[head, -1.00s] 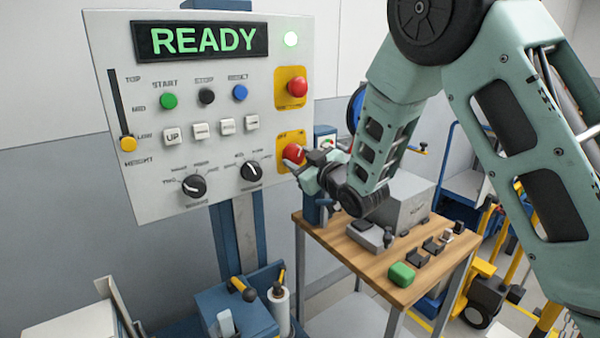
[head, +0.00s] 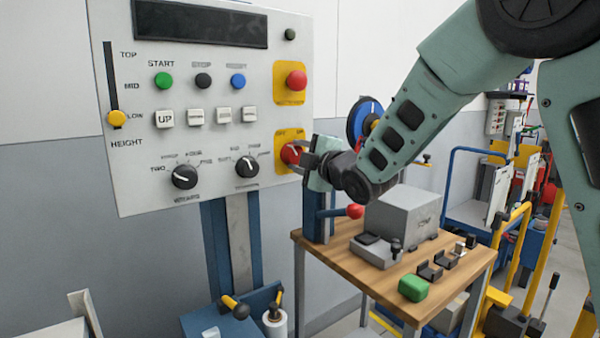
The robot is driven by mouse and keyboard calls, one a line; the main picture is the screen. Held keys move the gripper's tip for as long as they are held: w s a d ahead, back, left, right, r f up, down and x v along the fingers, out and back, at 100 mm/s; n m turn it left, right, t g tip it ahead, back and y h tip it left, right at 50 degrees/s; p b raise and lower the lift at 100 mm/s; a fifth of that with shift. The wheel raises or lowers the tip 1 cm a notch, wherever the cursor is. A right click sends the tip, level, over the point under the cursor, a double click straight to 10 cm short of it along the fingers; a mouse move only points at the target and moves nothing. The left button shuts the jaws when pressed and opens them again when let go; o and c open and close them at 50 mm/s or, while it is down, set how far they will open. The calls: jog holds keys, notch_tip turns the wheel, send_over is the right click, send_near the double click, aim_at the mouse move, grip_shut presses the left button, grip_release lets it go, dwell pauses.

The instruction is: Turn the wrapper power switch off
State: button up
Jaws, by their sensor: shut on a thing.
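The wrapper control panel (head: 130,190) stands upright on a blue post at the left. Its display (head: 200,23) is dark and the small lamp (head: 290,34) beside it is unlit. The power switch (head: 289,153) is a red rotary knob on a yellow plate (head: 281,137) at the panel's lower right. The white mark on the knob is partly seen. My gripper (head: 300,155) comes from the right and is shut on this red knob. The fingers hide part of the knob and its plate.
A red button (head: 297,80) on a yellow plate is above the switch. Two black dials (head: 184,177) are to its left. A wooden bench (head: 335,261) with a grey box (head: 403,214) and a green block (head: 413,288) stands below my arm. Carts (head: 470,190) are behind at right.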

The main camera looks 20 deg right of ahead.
jog(key=shift+n+b, duration=1.3)
jog(key=shift+r+n, duration=0.1)
jog(key=shift+n, duration=0.2)
jog(key=o, duration=1)
jog(key=b+v, duration=0.2)
jog(key=v, duration=1.5)
jog(key=shift+s, duration=0.2)
